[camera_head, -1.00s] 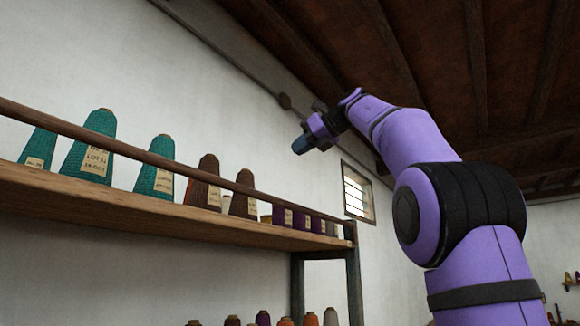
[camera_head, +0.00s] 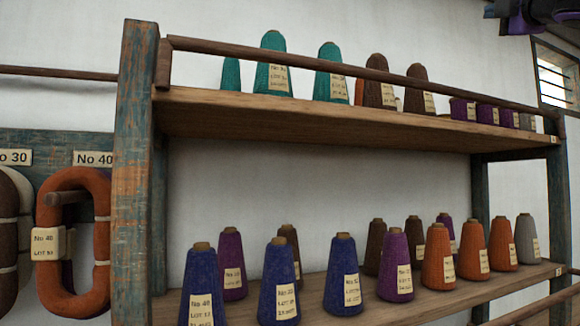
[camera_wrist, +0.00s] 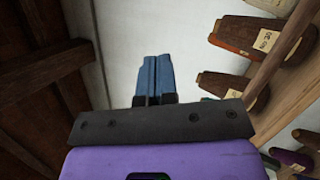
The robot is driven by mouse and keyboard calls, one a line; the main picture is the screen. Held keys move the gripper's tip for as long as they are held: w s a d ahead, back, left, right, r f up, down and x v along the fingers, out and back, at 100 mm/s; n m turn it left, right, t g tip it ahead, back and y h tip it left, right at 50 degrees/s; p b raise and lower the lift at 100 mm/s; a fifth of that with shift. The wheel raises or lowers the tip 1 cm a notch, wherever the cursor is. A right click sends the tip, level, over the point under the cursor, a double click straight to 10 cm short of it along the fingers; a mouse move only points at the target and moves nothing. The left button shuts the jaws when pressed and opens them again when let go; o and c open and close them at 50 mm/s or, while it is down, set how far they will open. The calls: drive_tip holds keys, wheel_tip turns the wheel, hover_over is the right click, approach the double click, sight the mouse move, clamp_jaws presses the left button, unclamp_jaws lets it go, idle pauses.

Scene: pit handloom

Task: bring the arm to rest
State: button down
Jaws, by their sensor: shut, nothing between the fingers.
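My gripper (camera_wrist: 153,77) shows in the wrist view as two blue fingers side by side, shut with nothing between them. It is raised beside the yarn shelf, with the wooden ceiling on the left of that view and cones on the right. In the head view only a dark and purple part of my arm (camera_head: 540,12) shows at the top right corner. The fingers are not visible there.
A wooden shelf rack (camera_head: 138,180) holds teal, brown and purple cones above a rail-fronted board, and blue, purple, orange and grey cones below. An orange skein (camera_head: 72,190) hangs at left. A barred window (camera_head: 556,78) is at right. Wall space above the rack is clear.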

drive_tip(key=s+f+m+g+h, duration=0.2)
drive_tip(key=f+m+g+h, duration=0.15)
drive_tip(key=f+m, duration=0.7)
drive_tip(key=s+f+m+g+h, duration=0.3)
drive_tip(key=f+m+g, duration=0.15)
drive_tip(key=f, duration=1.05)
drive_tip(key=s+a+f+m+g+y, duration=0.1)
drive_tip(key=s+f, duration=0.4)
drive_tip(key=f, duration=0.5)
drive_tip(key=s+a+f+m+g+y, duration=0.2)
drive_tip(key=s+a+f+g, duration=0.3)
drive_tip(key=f, duration=0.4)
drive_tip(key=s+a+f+m+g+y, duration=0.1)
drive_tip(key=s+a+f+m+g, duration=0.2)
drive_tip(key=f, duration=0.7)
drive_tip(key=s+a+g, duration=0.1)
drive_tip(key=s+a, duration=0.1)
drive_tip(key=s, duration=0.1)
drive_tip(key=shift+s+f, duration=0.15)
drive_tip(key=shift+f, duration=0.2)
drive_tip(key=shift+y, duration=0.25)
